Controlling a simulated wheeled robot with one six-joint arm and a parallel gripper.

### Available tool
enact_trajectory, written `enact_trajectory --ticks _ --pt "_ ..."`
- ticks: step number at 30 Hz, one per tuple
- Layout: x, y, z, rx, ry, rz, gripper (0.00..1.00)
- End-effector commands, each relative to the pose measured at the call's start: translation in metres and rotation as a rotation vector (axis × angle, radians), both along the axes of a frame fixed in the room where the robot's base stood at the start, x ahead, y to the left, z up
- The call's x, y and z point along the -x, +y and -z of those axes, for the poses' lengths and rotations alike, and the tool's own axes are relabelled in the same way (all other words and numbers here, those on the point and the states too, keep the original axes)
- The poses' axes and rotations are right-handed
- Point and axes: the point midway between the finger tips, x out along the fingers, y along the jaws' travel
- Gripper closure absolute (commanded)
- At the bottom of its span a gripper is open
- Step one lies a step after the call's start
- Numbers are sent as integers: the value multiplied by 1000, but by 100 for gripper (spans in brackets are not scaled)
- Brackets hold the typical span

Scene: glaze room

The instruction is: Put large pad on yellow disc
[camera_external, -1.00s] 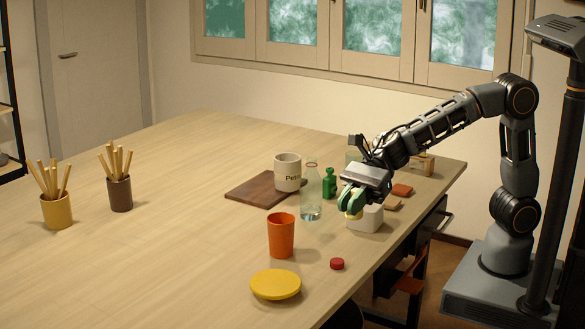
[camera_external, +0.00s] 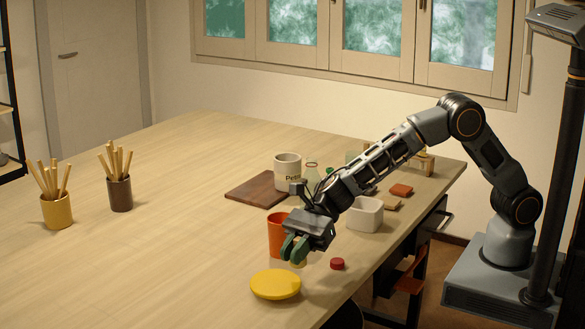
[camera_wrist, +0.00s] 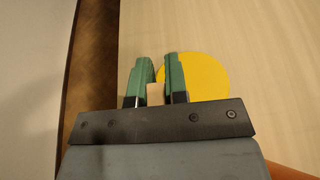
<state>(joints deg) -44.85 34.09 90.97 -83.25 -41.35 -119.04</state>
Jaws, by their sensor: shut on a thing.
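The yellow disc (camera_external: 275,284) lies flat near the table's front edge. In the wrist view it (camera_wrist: 205,75) shows just beyond and to the right of the fingers. My gripper (camera_external: 294,250) points down, with its green fingers above and slightly right of the disc's far edge. The fingers also show in the wrist view (camera_wrist: 157,72). They are shut on a pale beige pad (camera_wrist: 155,94), mostly hidden between them. Its true size is hard to judge. A pale bit of the pad (camera_external: 299,264) shows below the fingers in the external view, apart from the disc.
An orange cup (camera_external: 275,236) stands right behind my gripper, partly hidden. A small red disc (camera_external: 337,264) lies to the right. A white square container (camera_external: 364,214) stands farther back. A brown board (camera_external: 250,192) and a white mug (camera_external: 288,167) are behind.

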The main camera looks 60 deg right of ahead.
Motion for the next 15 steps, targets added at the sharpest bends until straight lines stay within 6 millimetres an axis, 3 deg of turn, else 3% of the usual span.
enact_trajectory --ticks 9,15 --pt "-4 5 30 1 2 1 100" --pt "-4 5 38 0 -2 1 100"
